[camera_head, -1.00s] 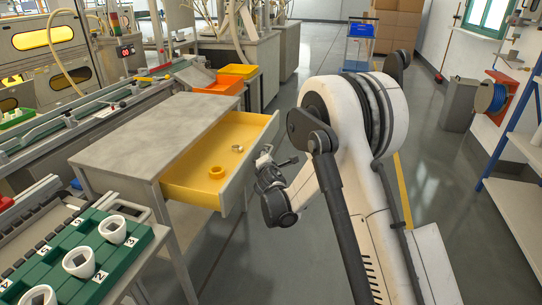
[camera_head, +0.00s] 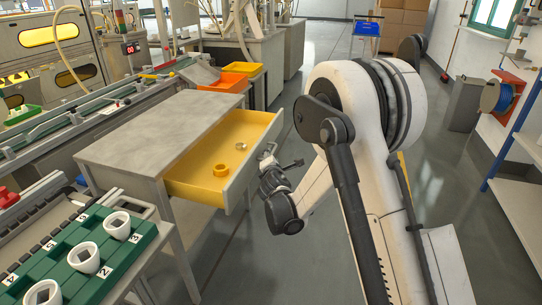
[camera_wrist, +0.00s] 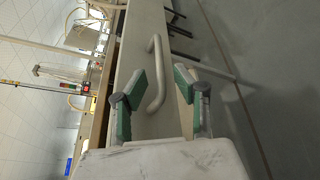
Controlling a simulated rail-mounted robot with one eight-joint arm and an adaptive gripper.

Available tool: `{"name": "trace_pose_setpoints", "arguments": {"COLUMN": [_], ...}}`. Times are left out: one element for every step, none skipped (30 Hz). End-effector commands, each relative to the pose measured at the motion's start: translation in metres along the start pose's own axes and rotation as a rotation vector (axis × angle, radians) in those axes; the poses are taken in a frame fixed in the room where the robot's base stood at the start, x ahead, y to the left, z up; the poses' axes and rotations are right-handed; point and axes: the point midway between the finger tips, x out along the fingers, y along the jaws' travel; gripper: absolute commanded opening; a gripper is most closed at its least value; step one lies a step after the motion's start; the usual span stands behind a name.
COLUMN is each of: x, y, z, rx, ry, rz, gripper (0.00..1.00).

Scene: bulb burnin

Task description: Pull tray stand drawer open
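The tray stand (camera_head: 165,125) is a grey table-like cabinet left of centre in the head view. Its drawer (camera_head: 238,165), yellow inside with a pale grey front, stands pulled well out toward my arm. In the wrist view the drawer front (camera_wrist: 140,40) carries a grey bar handle (camera_wrist: 157,85). My gripper (camera_wrist: 160,70) is open, its two green-and-grey fingers apart, with the handle showing between them; I cannot tell whether they touch it.
A green numbered tray (camera_head: 85,255) with white sockets is at lower left. Orange (camera_head: 222,83) and yellow bins (camera_head: 242,69) stand behind. Floor right of the drawer is clear.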

Motion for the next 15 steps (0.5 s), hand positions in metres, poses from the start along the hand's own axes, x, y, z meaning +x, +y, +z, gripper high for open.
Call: {"name": "trace_pose_setpoints", "arguments": {"x": [-0.011,-0.018,-0.026,-0.032,-0.038,-0.045,-0.05,-0.055,-0.061,-0.065,-0.069,-0.073,-0.075,-0.078,-0.08], "y": [0.001,0.001,0.0,0.001,0.001,0.0,0.0,0.001,0.001,0.001,0.0,0.001,0.001,0.0,0.0], "z": [0.0,0.0,0.0,0.0,0.0,0.0,0.0,0.0,0.0,0.0,0.0,0.0,0.0,0.0,0.0], "rx": [-0.001,-0.001,-0.001,-0.001,-0.001,-0.001,-0.001,-0.001,-0.001,-0.001,-0.001,-0.001,-0.001,-0.001,-0.001], "ry": [0.001,0.001,0.001,0.001,0.001,0.001,0.001,0.001,0.001,0.001,0.001,0.001,0.001,0.001,0.001], "rz": [0.001,0.001,0.001,0.001,0.001,0.001,0.001,0.001,0.001,0.001,0.001,0.001,0.001,0.001,0.001], "gripper": [0.28,0.28,0.28,0.28,0.28,0.28,0.28,0.28,0.28,0.28,0.28,0.28,0.28,0.28,0.28]}}
